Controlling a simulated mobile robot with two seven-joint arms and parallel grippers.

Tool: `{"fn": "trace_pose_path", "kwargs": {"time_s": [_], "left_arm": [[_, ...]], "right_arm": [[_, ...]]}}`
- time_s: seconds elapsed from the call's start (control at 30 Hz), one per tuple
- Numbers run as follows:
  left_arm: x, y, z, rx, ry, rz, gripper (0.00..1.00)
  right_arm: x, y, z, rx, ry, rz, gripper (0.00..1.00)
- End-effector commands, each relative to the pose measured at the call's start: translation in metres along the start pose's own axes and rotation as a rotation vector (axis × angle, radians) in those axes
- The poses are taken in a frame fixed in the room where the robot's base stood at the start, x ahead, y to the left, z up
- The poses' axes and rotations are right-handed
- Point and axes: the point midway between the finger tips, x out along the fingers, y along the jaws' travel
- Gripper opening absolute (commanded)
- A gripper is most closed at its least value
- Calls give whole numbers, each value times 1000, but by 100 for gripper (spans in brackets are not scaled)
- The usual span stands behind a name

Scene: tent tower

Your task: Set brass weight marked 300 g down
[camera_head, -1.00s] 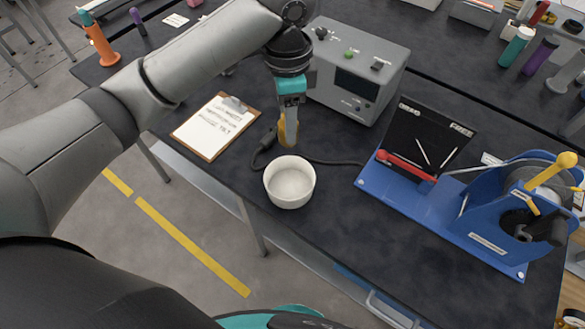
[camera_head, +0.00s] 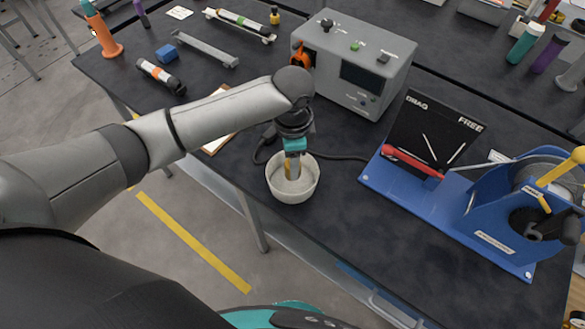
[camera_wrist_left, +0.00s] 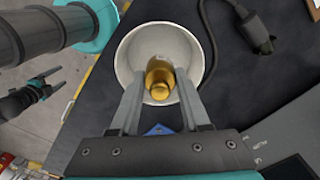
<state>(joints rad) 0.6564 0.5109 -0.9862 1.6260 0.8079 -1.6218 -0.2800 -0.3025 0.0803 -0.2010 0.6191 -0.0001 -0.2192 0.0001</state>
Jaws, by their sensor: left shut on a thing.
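A white round bowl (camera_head: 292,196) stands on the dark bench near its front edge. My left gripper (camera_head: 291,176) points down into the bowl's mouth, its fingertips below the rim. It is shut on the brass weight, which shows between the fingers in the left wrist view (camera_wrist_left: 159,78). The weight is inside the bowl's outline there. Whether it touches the bowl floor I cannot tell, and its marking is not readable. My right gripper (camera_wrist_left: 57,82) shows at the left of the wrist view, fingers apart and empty, away from the bowl.
A grey instrument box (camera_head: 352,68) stands behind the bowl, with a black cable (camera_head: 335,156) running close by. A clipboard (camera_head: 218,140) is partly hidden behind my left arm. A blue rig (camera_head: 440,212) with a black board is on the right.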

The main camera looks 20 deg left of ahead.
Motion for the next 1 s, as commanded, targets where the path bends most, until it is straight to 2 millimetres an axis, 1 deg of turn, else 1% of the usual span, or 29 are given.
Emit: {"fn": "trace_pose_path", "kwargs": {"time_s": [0.03, 0.1, 0.2, 0.57, 0.6, 0.87, 1.0], "left_arm": [[9, 1, 0, 0, -2, 2, 0], [20, 1, 0, 0, -1, 2, 0], [32, 0, 0, 0, 0, 0, 0], [35, 0, 0, 0, 0, 0, 0], [36, 0, 0, 0, -1, 1, 47], [36, 0, 0, 0, -1, 1, 76], [36, 0, 0, 0, -1, 1, 76]], "right_arm": [[2, 0, 0, 0, 1, 1, 76], [4, 1, 0, 1, 1, 1, 76], [6, 1, -1, 1, 2, 1, 76], [6, 1, -2, 2, 3, 2, 76], [6, 1, -2, 2, 3, 2, 76], [6, 1, -2, 2, 3, 2, 76], [6, 1, -2, 2, 3, 2, 76]]}}
